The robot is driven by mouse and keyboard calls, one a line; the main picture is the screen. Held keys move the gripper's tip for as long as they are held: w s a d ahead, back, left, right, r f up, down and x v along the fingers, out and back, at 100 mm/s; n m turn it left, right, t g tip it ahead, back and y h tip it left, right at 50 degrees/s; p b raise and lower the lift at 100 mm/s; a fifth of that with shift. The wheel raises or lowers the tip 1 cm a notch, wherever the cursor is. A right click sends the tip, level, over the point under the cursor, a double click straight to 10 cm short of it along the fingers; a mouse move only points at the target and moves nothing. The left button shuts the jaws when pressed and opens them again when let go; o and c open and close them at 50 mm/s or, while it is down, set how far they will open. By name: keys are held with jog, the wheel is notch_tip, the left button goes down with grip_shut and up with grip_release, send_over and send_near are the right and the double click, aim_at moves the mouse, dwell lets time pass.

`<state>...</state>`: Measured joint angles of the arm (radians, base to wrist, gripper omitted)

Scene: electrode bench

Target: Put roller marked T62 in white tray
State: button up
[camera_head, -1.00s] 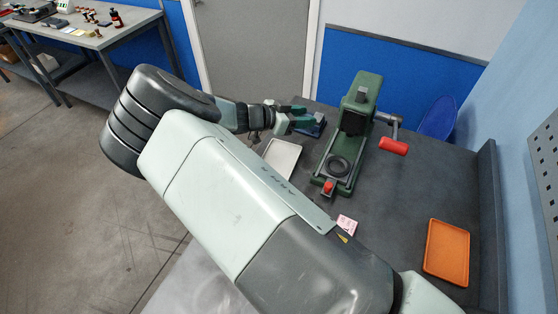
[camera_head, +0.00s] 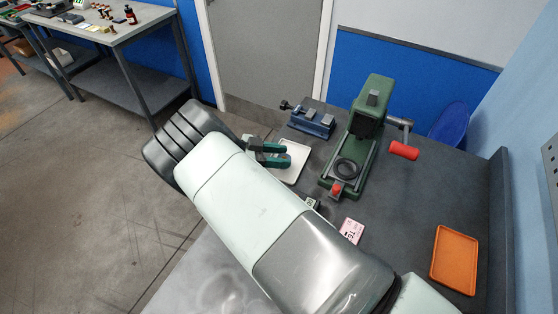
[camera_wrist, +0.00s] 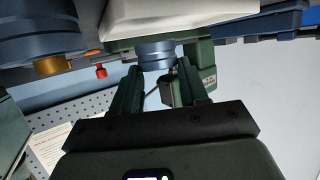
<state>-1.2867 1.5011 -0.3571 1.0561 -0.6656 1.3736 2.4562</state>
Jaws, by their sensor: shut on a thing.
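My gripper (camera_head: 268,153) has green fingers and is beside the left side of the white tray (camera_head: 293,163), partly over it in the head view. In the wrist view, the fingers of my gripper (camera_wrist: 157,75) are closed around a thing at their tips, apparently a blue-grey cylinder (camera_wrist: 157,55). No marking such as T62 can be read on it. In the wrist view a pale tray-like surface (camera_wrist: 180,15) shows just beyond the cylinder. The head view does not show clearly what lies between the fingers. My arm hides part of the bench.
A green press (camera_head: 366,110) with a red handle (camera_head: 404,150) stands right of the tray. A blue fixture (camera_head: 312,122) stands behind it. A pink card (camera_head: 351,231) marked with something like T6 lies in front. An orange tray (camera_head: 454,258) is at the right.

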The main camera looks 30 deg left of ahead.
jog(key=shift+f, duration=1.25)
jog(key=o, duration=1.2)
jog(key=v, duration=1.2)
